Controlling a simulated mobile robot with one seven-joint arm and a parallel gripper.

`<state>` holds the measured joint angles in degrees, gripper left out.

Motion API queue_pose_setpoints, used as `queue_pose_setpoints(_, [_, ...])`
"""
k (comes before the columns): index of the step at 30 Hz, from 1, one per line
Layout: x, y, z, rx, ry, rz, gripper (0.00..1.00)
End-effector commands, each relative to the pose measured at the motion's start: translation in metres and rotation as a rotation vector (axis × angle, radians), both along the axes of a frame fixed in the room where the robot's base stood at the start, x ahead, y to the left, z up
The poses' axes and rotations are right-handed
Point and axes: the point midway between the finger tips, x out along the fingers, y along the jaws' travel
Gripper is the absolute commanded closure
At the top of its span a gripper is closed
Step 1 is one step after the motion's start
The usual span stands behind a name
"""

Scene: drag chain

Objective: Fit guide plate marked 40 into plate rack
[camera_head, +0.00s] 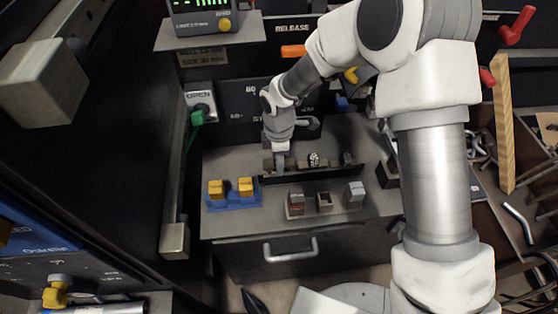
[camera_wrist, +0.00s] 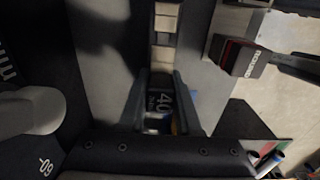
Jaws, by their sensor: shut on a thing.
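My gripper (camera_head: 280,160) is at the left end of a long dark rail (camera_head: 325,173) on the bench, which may be the plate rack. In the wrist view my gripper (camera_wrist: 158,92) is shut on a dark guide plate marked 40 (camera_wrist: 160,101), between its two fingers. Pale blocks (camera_wrist: 163,58) lie in a line beyond the plate. In the head view the plate is too small and covered to make out. I cannot tell whether it is seated or held above a slot.
A blue holder with yellow blocks (camera_head: 232,202) stands front left. Grey blocks (camera_head: 325,201) stand in front of the rail, one with a red mark. A drawer handle (camera_head: 290,252) sticks out below the bench edge. A wooden bar (camera_head: 503,125) and loose metal parts lie at right.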

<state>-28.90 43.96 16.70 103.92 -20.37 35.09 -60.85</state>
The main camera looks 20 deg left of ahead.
Motion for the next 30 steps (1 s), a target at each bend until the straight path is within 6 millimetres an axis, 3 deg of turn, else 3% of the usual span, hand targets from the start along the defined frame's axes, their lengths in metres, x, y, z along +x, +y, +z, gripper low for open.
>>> queue_pose_setpoints(12, [0.0001,0.0002,-0.0115,0.000,0.000,0.000,1.00])
queue_pose_setpoints(13, [0.0002,0.0002,-0.0106,0.000,-0.001,0.000,0.64])
queue_pose_setpoints(18, [-0.0002,0.0000,-0.0106,0.000,0.001,0.000,0.34])
queue_pose_setpoints(30, [0.0004,0.0001,-0.0041,0.000,-0.001,0.000,0.33])
